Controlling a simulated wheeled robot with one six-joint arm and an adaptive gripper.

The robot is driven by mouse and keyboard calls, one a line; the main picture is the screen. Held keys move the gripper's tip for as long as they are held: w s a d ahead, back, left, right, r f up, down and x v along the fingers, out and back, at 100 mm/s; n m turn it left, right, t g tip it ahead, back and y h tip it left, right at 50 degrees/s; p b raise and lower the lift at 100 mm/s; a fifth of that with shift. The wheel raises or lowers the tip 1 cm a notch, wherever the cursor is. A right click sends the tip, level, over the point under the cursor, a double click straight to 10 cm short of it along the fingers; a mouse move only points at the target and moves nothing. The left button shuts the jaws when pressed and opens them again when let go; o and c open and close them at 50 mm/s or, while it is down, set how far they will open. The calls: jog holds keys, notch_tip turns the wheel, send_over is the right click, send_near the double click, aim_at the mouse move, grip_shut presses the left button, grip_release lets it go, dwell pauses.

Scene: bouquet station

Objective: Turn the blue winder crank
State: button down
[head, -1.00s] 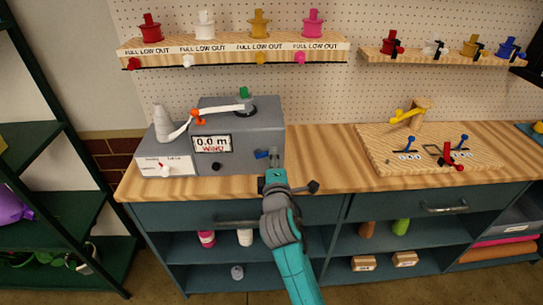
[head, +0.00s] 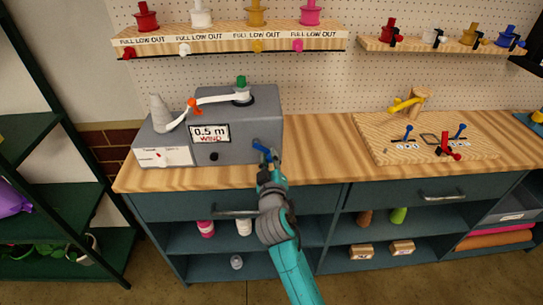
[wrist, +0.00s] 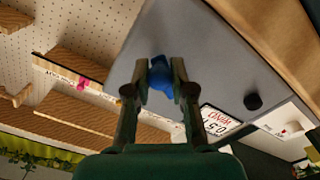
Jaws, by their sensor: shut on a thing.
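The grey winder box (head: 245,125) stands on the left of the wooden bench. Its display (head: 209,134) reads 0.5 m, with WIND below. The blue crank (head: 261,150) is on the right part of the box's front face. My gripper (head: 266,162) is at the crank. In the wrist view my gripper (wrist: 160,88) has both fingers closed around the blue crank handle (wrist: 161,76). The fingers and handle hide most of the crank's arm. A white ribbon (head: 215,100) runs from the cone at left, past an orange guide, to the green-topped spool on the box.
A black knob (head: 214,156) sits on the box front, left of the crank. A smaller control box (head: 166,156) adjoins on the left. A wooden board (head: 425,148) with small levers lies to the right. Bare bench top (head: 318,150) lies between.

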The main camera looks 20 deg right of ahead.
jog(key=m, duration=0.2)
jog(key=a+m, duration=0.1)
jog(key=shift+w+f+m, duration=0.25)
jog(key=shift+f+m, duration=0.05)
jog(key=shift+m, duration=0.1)
jog(key=m, duration=0.2)
jog(key=a+m, duration=0.1)
jog(key=shift+w+f+m, duration=0.2)
jog(key=shift+f+m, duration=0.1)
jog(key=m, duration=0.1)
jog(key=a+m, duration=0.1)
jog(key=m, duration=0.2)
jog(key=shift+w+a+f, duration=0.1)
jog(key=shift+w+a, duration=0.2)
jog(key=shift+a, duration=0.05)
jog(key=shift+w+a+m, duration=0.1)
jog(key=shift+a+m, duration=0.2)
jog(key=shift+m, duration=0.75)
jog(key=shift+w+a+m, duration=0.1)
jog(key=shift+a+m, duration=0.2)
jog(key=shift+m, duration=0.75)
jog(key=shift+r, duration=0.2)
jog(key=c, duration=1)
grip_release()
jog(key=shift+w+f, duration=0.1)
jog(key=shift+a+f, duration=0.1)
